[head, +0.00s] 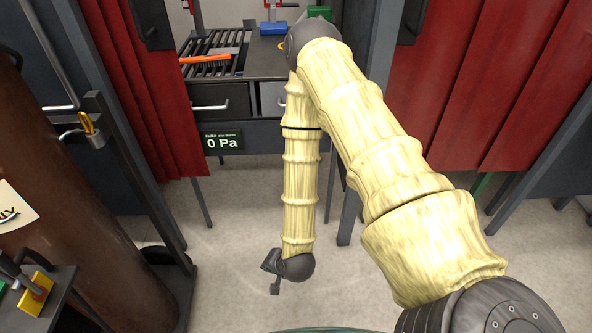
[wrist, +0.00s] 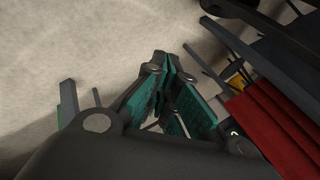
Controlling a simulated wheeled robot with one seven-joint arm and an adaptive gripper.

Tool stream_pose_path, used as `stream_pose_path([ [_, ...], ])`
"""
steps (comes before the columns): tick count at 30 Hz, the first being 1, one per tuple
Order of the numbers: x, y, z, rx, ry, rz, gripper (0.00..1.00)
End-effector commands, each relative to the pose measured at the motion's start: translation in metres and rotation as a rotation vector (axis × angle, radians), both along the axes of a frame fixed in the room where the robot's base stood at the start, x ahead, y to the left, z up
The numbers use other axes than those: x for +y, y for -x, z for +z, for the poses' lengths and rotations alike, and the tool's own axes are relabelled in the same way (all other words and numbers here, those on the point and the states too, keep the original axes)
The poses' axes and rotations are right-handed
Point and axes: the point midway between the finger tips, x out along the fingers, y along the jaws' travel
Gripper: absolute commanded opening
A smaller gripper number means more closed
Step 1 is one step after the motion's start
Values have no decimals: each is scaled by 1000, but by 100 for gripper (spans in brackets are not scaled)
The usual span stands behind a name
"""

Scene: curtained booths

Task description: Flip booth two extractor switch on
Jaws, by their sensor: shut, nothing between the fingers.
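I cannot make out an extractor switch or a booth number in either view. The booth straight ahead has a slatted workbench (head: 262,65) between red curtains. A dark green display reading "0 Pa" (head: 222,142) hangs at the bench's front left, below a drawer. My gripper (head: 272,278) hangs low over the floor in front of the bench, at the end of my downward-bent arm. In the wrist view, its green-padded fingers (wrist: 167,68) come together at the tips and hold nothing.
An orange brush (head: 206,59) lies on the bench. Red curtains (head: 458,85) and dark posts flank the booth. At left stand a brown cylinder (head: 85,195) and a padlock (head: 92,130). Pale floor (head: 225,235) is open around my gripper. A red curtain (wrist: 275,125) shows in the wrist view.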

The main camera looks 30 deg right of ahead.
Motion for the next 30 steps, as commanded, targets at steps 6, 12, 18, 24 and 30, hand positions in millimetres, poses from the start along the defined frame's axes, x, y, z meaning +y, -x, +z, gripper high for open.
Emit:
stream_pose_path([
  [6, -24, -74, -25, -207, -217, -333, 0],
  [12, -58, -131, -26, -405, -448, -611, 0],
  [18, -103, -176, -22, -614, -704, -855, 0],
  [24, -156, -208, -14, -835, -990, -1053, 0],
  [30, -212, -223, -2, -1050, -1272, -1184, 0],
])
